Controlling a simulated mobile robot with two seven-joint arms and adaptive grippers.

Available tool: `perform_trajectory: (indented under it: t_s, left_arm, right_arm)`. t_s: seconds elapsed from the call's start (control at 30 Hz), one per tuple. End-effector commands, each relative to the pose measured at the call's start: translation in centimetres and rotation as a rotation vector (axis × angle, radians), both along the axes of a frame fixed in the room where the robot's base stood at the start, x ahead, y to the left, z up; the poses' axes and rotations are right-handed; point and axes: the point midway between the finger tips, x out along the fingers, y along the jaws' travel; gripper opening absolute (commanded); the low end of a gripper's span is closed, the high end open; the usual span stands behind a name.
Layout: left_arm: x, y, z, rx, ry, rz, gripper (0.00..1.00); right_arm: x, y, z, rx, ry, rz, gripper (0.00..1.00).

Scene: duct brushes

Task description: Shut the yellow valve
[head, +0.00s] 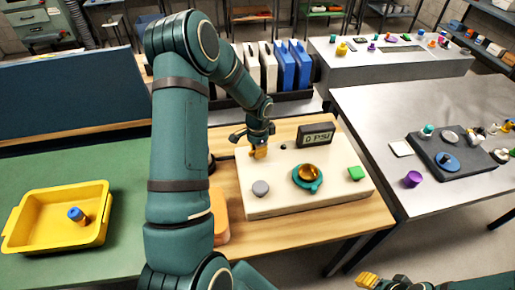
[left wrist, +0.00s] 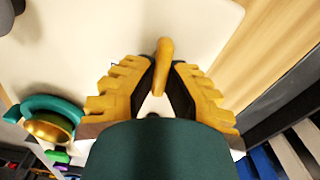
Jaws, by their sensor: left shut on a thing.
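The yellow valve handle (left wrist: 164,62) is a narrow yellow bar on the cream panel (head: 325,197). In the left wrist view it stands between the yellow fingers of my left gripper (left wrist: 158,88), which is shut on it. In the head view my left gripper (head: 259,152) is at the panel's back left, and its fingers hide most of the valve. A display (head: 316,136) at the panel's back edge reads 0 PSI. My right gripper (head: 369,281) is low at the right, away from the panel; its jaw gap cannot be made out.
The panel also bears a grey knob (head: 261,188), a teal ring with a gold dome (head: 308,175) and a green block (head: 355,173). A yellow tray (head: 52,238) is at left. A metal table (head: 440,110) with small parts is at right. Blue and white binders stand behind.

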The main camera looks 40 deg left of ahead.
Motion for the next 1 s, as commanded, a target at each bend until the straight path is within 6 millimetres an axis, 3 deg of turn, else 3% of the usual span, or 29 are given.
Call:
perform_trajectory:
  t_s: [0.4, 0.93, 0.97, 1.0]
  left_arm:
    - [-0.25, -0.14, -0.15, -0.002, 0.006, -0.178, 0.00]
    - [-0.26, -0.17, -0.19, -0.002, 0.006, -0.200, 0.00]
    - [-0.25, -0.17, -0.19, -0.002, 0.006, -0.200, 0.21]
    - [-0.25, -0.16, -0.18, -0.002, 0.006, -0.200, 0.35]
  right_arm:
    - [0.18, -0.03, 0.50, -0.001, -0.004, -0.003, 0.47]
    - [0.19, -0.04, 0.54, 0.000, -0.004, -0.003, 0.47]
    - [0.19, -0.04, 0.54, 0.000, -0.004, -0.003, 0.47]
    - [0.18, -0.03, 0.53, 0.000, -0.004, -0.003, 0.47]
